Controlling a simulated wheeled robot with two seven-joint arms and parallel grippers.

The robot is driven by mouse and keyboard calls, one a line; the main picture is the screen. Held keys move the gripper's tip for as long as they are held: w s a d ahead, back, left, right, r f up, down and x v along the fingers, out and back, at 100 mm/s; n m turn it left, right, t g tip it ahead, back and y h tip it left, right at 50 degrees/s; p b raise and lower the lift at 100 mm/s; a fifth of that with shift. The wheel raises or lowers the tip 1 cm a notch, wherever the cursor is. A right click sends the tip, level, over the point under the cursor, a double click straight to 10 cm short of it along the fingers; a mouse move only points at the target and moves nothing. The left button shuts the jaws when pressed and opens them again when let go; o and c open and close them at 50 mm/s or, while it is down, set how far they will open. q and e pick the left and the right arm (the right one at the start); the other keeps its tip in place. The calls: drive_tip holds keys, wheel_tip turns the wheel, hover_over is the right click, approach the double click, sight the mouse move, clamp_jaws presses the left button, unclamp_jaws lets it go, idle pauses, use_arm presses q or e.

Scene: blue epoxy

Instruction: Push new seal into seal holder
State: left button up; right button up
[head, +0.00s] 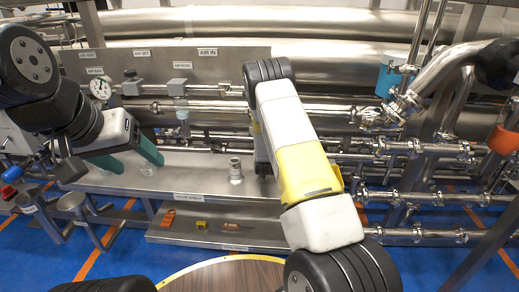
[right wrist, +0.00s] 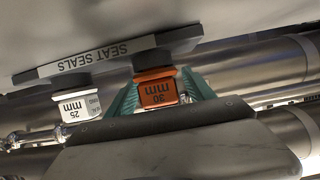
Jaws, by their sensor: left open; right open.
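In the right wrist view, an orange block marked 30 mm (right wrist: 157,90) hangs beside a white block marked 25 mm (right wrist: 76,106), both on a SEAT SEALS panel (right wrist: 105,56) that appears upside down. My right gripper (right wrist: 165,99) is open, its teal fingers partly seen on both sides of the orange block; contact cannot be told. No separate seal is clearly visible. In the head view, a small metal cylinder (head: 235,171) stands on the bench; I cannot tell whether it is the seal holder. My left gripper (head: 130,150) is open and empty above the bench's left part.
The steel bench (head: 195,183) has free room around the cylinder. A lower shelf (head: 270,237) holds an orange tool (head: 168,217), a yellow block (head: 200,224) and a red item (head: 231,227). Pipes and valves fill the back and right.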

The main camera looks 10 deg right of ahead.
drive_tip(key=shift+c, duration=0.4)
clamp_jaws()
